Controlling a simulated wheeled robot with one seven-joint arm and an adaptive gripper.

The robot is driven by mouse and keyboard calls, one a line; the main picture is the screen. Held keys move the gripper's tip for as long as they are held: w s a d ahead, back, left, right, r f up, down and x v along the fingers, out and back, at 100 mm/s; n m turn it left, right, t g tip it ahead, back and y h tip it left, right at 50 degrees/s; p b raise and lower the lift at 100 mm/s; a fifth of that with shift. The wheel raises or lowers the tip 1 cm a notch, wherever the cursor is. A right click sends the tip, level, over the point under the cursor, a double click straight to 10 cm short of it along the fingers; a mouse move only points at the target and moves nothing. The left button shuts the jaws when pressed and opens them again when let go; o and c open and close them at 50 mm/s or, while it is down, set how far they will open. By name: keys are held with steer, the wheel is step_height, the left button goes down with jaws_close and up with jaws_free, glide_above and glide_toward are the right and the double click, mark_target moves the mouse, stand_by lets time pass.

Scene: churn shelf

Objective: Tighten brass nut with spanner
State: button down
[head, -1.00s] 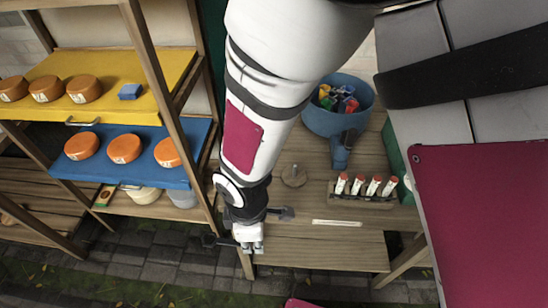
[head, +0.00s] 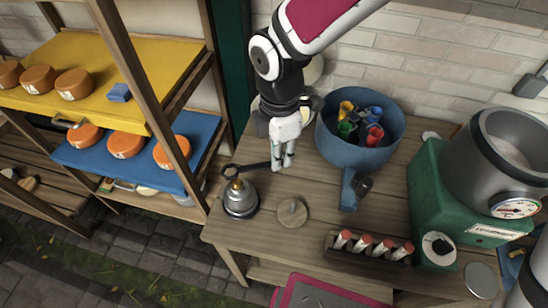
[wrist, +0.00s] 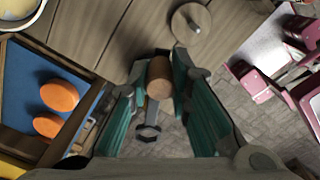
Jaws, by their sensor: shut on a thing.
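My gripper (head: 283,163) is shut on the dark spanner (head: 252,167) above the wooden bench. The spanner points left in the head view, with its ring end close above the brass nut (head: 237,184). I cannot tell whether the ring touches or surrounds the nut. The nut tops a grey metal dome (head: 240,202) standing upright near the bench's left edge. In the wrist view my gripper's teal fingers (wrist: 160,100) flank a wooden cylinder (wrist: 159,78), with the dark spanner head (wrist: 148,132) below it. The nut cannot be made out there.
A wooden disc with a peg (head: 291,213) lies right of the dome. A blue tub (head: 335,150) of coloured items stands behind it. A rack of red-topped tubes (head: 335,258) and a green machine (head: 428,200) are to the right. A shelf with cheeses (head: 190,128) stands left.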

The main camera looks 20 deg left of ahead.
steer(key=shift+w+d+r, duration=0.1)
steer(key=shift+w+r, duration=0.1)
steer(key=shift+w, duration=0.2)
steer(key=shift+w+f, duration=0.15)
steer(key=shift+f+b, duration=0.9)
steer(key=shift+f, duration=0.5)
steer(key=shift+f+b, duration=1)
steer(key=shift+f, duration=0.75)
stand_by(0.7)
stand_by(0.6)
